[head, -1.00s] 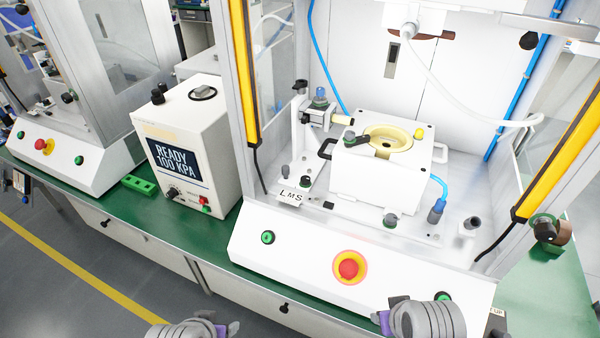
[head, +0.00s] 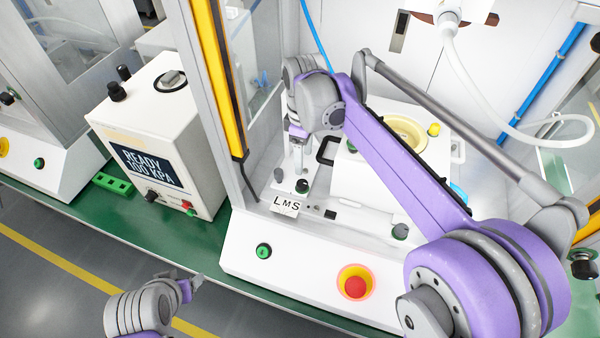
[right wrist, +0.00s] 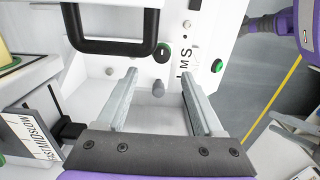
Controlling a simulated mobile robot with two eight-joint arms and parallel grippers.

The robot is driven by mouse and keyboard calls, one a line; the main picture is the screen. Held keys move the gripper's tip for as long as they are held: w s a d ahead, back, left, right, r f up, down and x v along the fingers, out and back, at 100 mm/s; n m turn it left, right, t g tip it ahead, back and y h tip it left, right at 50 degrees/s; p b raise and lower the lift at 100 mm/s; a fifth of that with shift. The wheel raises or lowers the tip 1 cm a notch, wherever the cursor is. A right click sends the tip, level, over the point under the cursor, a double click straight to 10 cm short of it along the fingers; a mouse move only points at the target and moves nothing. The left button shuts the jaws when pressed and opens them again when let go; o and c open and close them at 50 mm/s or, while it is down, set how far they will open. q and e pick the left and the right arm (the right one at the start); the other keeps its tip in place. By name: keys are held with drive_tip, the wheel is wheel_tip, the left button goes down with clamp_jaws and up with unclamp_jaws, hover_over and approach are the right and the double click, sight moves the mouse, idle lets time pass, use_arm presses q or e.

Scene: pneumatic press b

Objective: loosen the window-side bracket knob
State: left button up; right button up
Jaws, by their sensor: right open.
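In the right wrist view a small grey knob (right wrist: 158,88) stands on the white base between the two fingers of my right gripper (right wrist: 158,73). The gripper is open, with a gap to the knob on both sides. The same knob shows in the head view (head: 278,176), left of a black knob with a green ring (head: 302,186). I cannot tell for certain whether it is the window-side bracket knob. My right arm hides most of the bracket in the head view. My left gripper (head: 196,284) is low in front of the bench, too small to read.
The white fixture's black handle (right wrist: 110,42) is close to the right fingers. An LMS label (head: 286,206) and a red emergency button (head: 355,286) are toward the front. A yellow-faced post (head: 219,75) stands left of the arm. The READY box (head: 160,135) is farther left.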

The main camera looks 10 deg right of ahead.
sight(302, 182)
drive_tip(key=f, duration=0.9)
drive_tip(key=shift+s+a+f, duration=0.15)
drive_tip(key=shift+a+f, duration=0.05)
drive_tip(key=shift+f, duration=0.1)
clamp_jaws()
